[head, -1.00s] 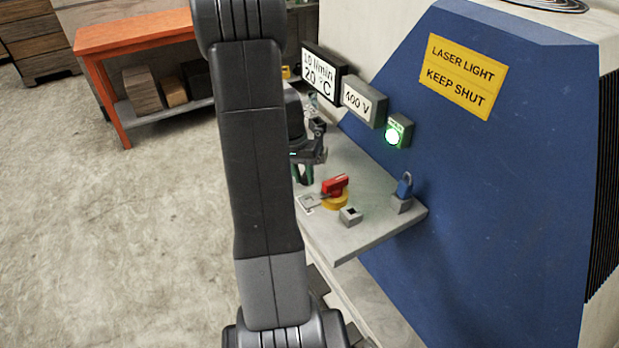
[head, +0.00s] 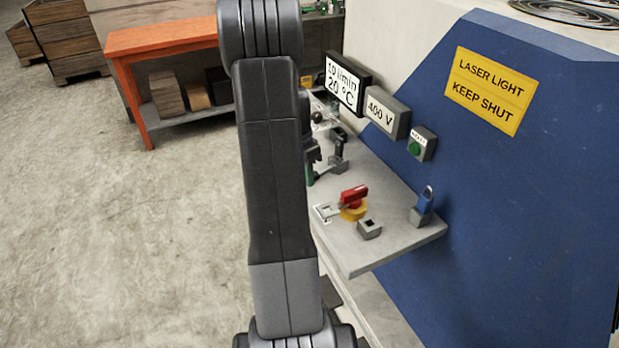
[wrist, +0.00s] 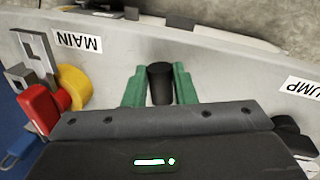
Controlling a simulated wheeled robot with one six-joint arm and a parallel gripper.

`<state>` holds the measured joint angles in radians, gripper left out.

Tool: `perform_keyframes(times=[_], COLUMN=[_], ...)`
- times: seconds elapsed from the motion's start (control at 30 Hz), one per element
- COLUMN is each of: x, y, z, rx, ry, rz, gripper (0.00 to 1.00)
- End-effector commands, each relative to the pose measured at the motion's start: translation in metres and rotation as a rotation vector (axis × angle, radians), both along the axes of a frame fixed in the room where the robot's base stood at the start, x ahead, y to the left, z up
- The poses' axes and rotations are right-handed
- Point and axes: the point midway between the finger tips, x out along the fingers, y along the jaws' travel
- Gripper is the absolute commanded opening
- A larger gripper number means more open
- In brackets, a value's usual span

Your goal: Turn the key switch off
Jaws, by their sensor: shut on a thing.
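In the wrist view my gripper (wrist: 160,74) has its two green fingers on either side of a black upright piece (wrist: 160,88), which looks like the key switch's handle. The jaws are closed on it, over the light grey shelf. Its lower part and any marks beside it are hidden. In the head view my gripper is mostly hidden behind my arm; a bit of green finger (head: 309,173) shows at the shelf's left. The round lamp (head: 414,148) on the blue cabinet is dark green and unlit.
A red handle (head: 354,195) on a yellow base stands on the shelf (head: 390,250), by a MAIN label (wrist: 78,41). A blue padlock (head: 425,200) is at the shelf's right. A black lever (head: 338,150) stands close to my gripper.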

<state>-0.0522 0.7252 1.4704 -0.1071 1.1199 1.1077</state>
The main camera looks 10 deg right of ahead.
Motion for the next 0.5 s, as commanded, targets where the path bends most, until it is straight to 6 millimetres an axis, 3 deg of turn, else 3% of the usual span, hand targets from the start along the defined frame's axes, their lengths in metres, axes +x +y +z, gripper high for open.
perform_keyframes(times=[0.5], x=[0.023], y=[0.009], z=[0.002], rx=[-0.002], ry=[-0.005], rz=[-0.191], gripper=[0.0])
